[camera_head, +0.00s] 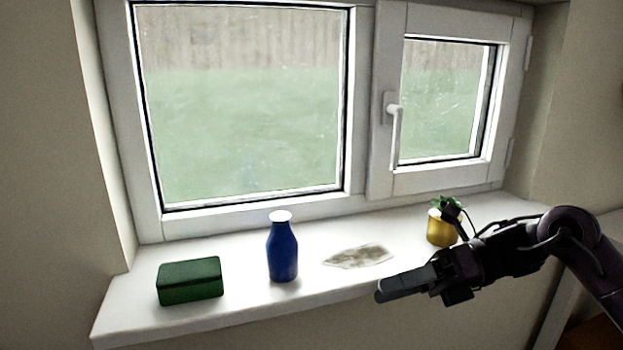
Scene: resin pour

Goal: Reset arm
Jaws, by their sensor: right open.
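My right arm comes in from the right, and my right gripper (385,292) is in front of the windowsill's front edge, pointing left. Its jaws are open and nothing shows between them. A blue bottle with a white top (283,250) stands upright on the sill, to the left of the gripper and apart from it. A flat, pale, brownish patch or piece (358,256) lies on the sill behind the fingertips. My left gripper is not in view.
The white windowsill (140,312) holds a green box (190,280) at the left and a yellow pot with a plant (439,228) behind my right forearm. A closed white window with a handle (395,135) stands behind. The space in front of the sill's left part is clear.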

